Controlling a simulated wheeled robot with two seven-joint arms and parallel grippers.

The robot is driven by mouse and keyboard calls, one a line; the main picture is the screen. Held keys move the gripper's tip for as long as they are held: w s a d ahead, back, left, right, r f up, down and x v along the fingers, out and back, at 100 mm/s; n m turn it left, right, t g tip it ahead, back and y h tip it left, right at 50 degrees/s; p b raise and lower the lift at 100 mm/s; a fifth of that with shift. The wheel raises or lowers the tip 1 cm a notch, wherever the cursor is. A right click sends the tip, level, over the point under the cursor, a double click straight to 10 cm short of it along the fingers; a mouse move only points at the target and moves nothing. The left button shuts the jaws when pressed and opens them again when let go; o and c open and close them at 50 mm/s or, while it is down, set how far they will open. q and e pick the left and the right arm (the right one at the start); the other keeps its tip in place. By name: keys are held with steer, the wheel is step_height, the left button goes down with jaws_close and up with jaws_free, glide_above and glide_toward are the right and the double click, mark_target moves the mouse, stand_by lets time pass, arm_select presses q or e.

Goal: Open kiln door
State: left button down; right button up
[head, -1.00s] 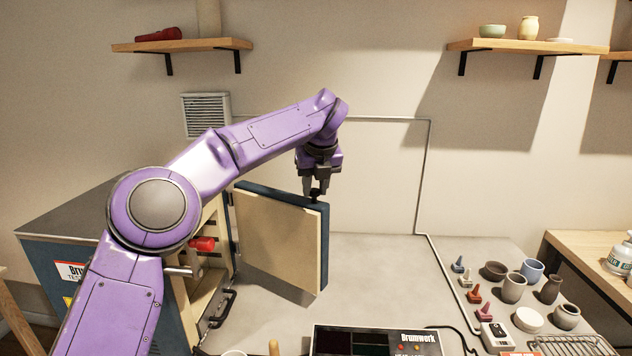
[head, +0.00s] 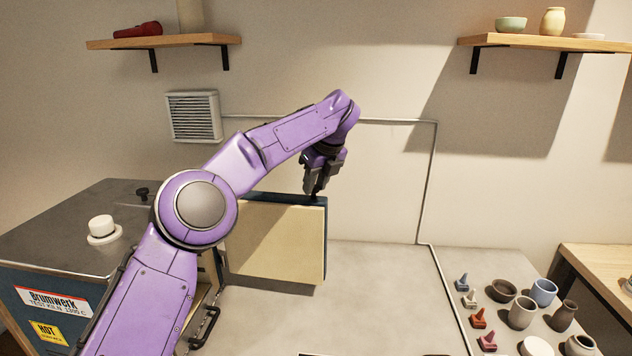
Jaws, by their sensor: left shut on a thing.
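The kiln (head: 68,232) stands at the left, with a grey top and a dark blue side bearing labels. Its door (head: 275,240) is swung wide open, with its cream inner face towards me and a dark blue edge along the top. My left gripper (head: 314,192) is shut at the top far corner of the door. The exact part it grips is hidden by the fingers. My left arm covers most of the kiln's opening and front. My right gripper is not in view.
A dark latch handle (head: 206,327) shows at the kiln's front edge. Several small pots (head: 522,312) and coloured stamps (head: 479,318) stand at the right of the grey table. The table (head: 385,290) between them and the door is clear. A wooden side table (head: 597,262) is at far right.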

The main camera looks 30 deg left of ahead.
arm_select(q)
steer(key=shift+f, duration=0.1)
steer(key=c, duration=0.8)
jaws_free()
steer(key=p+v, duration=0.2)
steer(key=v, duration=0.8)
steer(key=shift+r, duration=0.3)
